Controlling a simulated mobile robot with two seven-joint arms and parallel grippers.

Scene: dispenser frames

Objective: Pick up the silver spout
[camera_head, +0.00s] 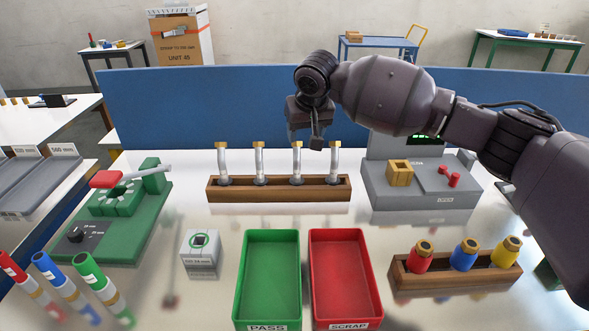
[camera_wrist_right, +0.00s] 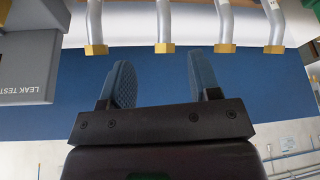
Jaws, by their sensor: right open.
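Several silver spouts with gold tips stand upright in a row in a wooden rack (camera_head: 280,195) in the head view. The rightmost is a silver spout (camera_head: 334,162); another silver spout (camera_head: 297,165) stands just left of it. My right gripper (camera_head: 317,140) is beside the upper ends of these two, fingers pointing down in the head view. In the right wrist view the open, empty fingers (camera_wrist_right: 164,82) point toward the row. One silver spout (camera_wrist_right: 164,22) lines up with the gap between them, its gold tip just beyond the fingertips. My left gripper is out of view.
A grey leak tester (camera_head: 420,190) stands right of the rack. Green (camera_head: 245,285) and red (camera_head: 325,250) trays lie in front. A green press (camera_head: 110,205) is at left. A wooden holder (camera_head: 450,283) with colored bottles is at front right. A blue panel (camera_head: 220,105) stands behind.

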